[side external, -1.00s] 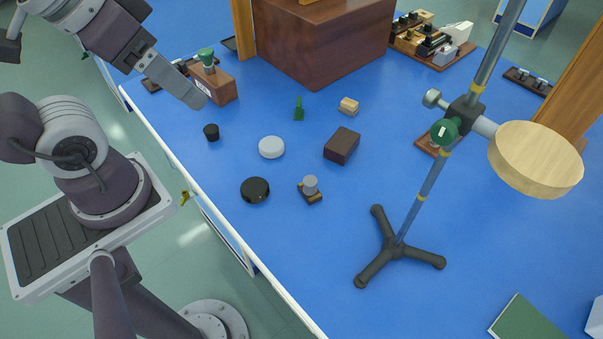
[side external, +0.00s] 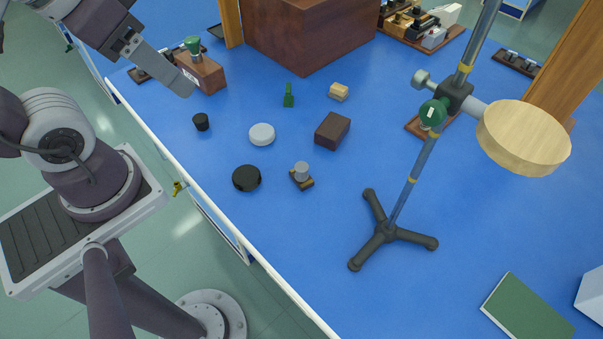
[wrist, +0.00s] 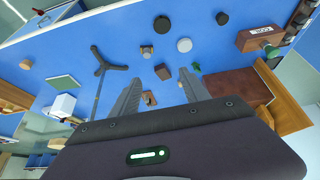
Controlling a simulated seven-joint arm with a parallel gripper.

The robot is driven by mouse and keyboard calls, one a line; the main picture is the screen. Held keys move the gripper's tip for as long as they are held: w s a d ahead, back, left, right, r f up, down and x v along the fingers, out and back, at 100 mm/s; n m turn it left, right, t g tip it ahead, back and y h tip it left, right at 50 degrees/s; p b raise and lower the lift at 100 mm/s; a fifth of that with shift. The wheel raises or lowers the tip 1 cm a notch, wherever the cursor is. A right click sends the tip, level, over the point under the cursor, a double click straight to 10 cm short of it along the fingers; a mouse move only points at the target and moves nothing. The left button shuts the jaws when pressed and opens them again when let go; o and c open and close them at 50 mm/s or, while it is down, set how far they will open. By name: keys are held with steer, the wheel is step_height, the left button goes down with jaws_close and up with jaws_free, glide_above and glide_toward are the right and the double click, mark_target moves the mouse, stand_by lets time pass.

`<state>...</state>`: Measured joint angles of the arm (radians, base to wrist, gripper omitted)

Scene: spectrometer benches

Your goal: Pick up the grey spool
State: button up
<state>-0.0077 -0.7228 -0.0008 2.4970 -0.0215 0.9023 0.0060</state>
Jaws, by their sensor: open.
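The grey spool (side external: 302,170) is a small light-grey cylinder standing upright on a small dark and wooden base (side external: 301,182) on the blue bench top. It also shows in the wrist view (wrist: 147,49), above and left of the gap between the fingers. My gripper (side external: 184,86) is in the upper left of the side view, raised and well apart from the spool. In the wrist view my gripper (wrist: 159,82) has two grey fingers spread, with nothing held between them.
Near the spool are a black puck (side external: 247,178), a white puck (side external: 262,134), a brown block (side external: 332,130) and a black cup (side external: 201,122). A tripod stand (side external: 385,232) with a wooden disc (side external: 524,137) rises to the right. Bare bench surrounds the spool.

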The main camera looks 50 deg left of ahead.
steer(key=w+d+f+n+g+h, duration=0.5)
steer(key=w+d+f+g+h, duration=0.1)
steer(key=w+f+g, duration=0.15)
steer(key=n+t+h, duration=0.3)
steer(key=n+h, duration=0.4)
steer(key=n, duration=0.4)
glide_above(311, 181)
steer(key=s+a, duration=0.1)
steer(key=a, duration=0.4)
step_height(311, 181, down, 14)
steer(key=f+n, duration=0.1)
steer(key=f, duration=0.1)
steer(key=f+n+t, duration=0.1)
steer(key=f+n, duration=0.1)
steer(key=a+f+n+t, duration=0.1)
steer(key=f, duration=0.2)
steer(key=shift+f, duration=0.1)
steer(key=shift+n, duration=0.3)
steer(key=x, duration=0.6)
steer(key=shift+s+d+f, duration=0.15)
steer(key=shift+f, duration=0.2)
steer(key=shift+d+f, duration=0.1)
steer(key=shift+d, duration=0.15)
jaws_close()
